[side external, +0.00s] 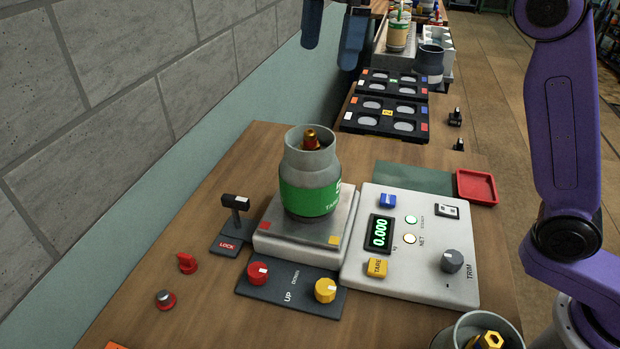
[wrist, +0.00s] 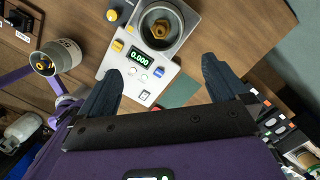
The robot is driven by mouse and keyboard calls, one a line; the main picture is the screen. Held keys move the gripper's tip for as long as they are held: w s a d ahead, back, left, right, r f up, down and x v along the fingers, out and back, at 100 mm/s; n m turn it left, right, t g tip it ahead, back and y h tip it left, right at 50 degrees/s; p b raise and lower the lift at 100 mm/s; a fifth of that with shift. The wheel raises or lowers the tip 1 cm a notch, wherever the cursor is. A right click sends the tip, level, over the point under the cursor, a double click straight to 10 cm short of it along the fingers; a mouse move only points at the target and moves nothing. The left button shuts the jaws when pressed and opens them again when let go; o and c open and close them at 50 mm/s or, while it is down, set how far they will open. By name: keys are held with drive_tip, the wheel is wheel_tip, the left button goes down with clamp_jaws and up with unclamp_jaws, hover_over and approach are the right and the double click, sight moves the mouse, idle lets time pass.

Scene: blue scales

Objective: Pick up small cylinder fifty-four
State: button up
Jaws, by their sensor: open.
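No number fifty-four is readable, so I cannot tell which thing is the small cylinder. A grey canister with a green band (side external: 310,190) stands upright on the scale plate (side external: 275,237), a brass piece (side external: 311,140) inside its open top; the wrist view also shows this canister (wrist: 140,35). Another grey canister (side external: 462,335) with a brass piece (side external: 486,341) is cut off at the bottom edge; a labelled canister with a brass piece shows at left in the wrist view (wrist: 72,50). My gripper (side external: 332,52) is open and empty, high beyond the scale; its fingers frame the wrist view (wrist: 162,72).
A control panel (side external: 370,265) reading 0.000 is right of the scale. Knobs (side external: 258,273) and a lock lever (side external: 235,203) stand in front and left. A red tray (side external: 477,186), black slotted trays (side external: 384,117) and more containers (side external: 398,32) lie behind. A brick wall bounds the left.

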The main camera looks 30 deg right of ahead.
sight(311, 130)
drive_tip(key=f, duration=0.4)
drive_tip(key=a+f, duration=0.1)
drive_tip(key=f, duration=0.6)
drive_tip(key=shift+a+f, duration=0.55)
drive_tip(key=shift+f, duration=0.7)
drive_tip(key=shift+a+f, duration=0.25)
drive_tip(key=shift+f, duration=0.6)
drive_tip(key=shift+a+f, duration=0.2)
drive_tip(key=shift+f, duration=0.7)
drive_tip(key=shift+w+r, duration=0.1)
drive_tip(key=c, duration=1.7)
